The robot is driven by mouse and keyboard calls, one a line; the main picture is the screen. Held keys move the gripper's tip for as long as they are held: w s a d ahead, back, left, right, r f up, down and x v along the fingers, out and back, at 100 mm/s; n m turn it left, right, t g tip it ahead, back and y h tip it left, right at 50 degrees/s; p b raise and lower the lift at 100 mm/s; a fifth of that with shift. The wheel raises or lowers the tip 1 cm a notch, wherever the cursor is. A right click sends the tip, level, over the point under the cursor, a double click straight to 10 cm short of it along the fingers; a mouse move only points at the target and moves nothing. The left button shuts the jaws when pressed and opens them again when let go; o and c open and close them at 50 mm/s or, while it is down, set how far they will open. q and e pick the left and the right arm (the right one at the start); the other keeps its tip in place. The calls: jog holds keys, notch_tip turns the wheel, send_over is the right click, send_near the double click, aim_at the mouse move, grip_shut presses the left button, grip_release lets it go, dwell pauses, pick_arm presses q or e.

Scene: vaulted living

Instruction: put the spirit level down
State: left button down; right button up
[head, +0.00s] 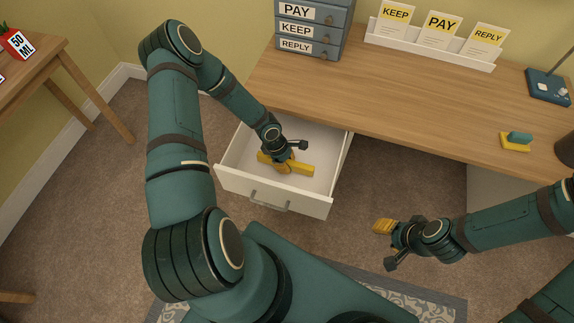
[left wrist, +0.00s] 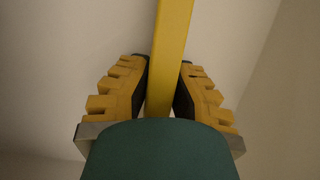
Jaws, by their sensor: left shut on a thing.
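The yellow spirit level (head: 300,170) is a bar inside the open white drawer (head: 230,178) under the desk. My left gripper (head: 282,163) reaches down into the drawer and is shut on the level. In the left wrist view the level (left wrist: 170,50) runs between both yellow toothed fingers (left wrist: 162,88), with pale drawer surfaces behind it. I cannot tell whether the level touches the drawer floor. My right gripper (head: 386,243) is over the carpet, right of the drawer, with its fingers apart and nothing visible between them.
The wooden desk (head: 400,110) is behind the drawer. It bears a small drawer unit (head: 312,28), a white card rack (head: 430,46), a yellow and teal item (head: 516,141) and a blue lamp base (head: 548,86). A side table (head: 40,60) stands at the left.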

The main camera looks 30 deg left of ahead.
pick_arm(q)
jog(key=shift+f, duration=0.5)
jog(key=c, duration=1.3)
grip_release()
jog(key=shift+f, duration=0.2)
jog(key=shift+o, duration=1.4)
jog(key=shift+r, duration=0.1)
jog(key=shift+a+r, duration=0.1)
jog(key=shift+r, duration=0.3)
jog(key=p+v, duration=0.3)
jog(key=v, duration=0.8)
jog(key=shift+r, duration=0.25)
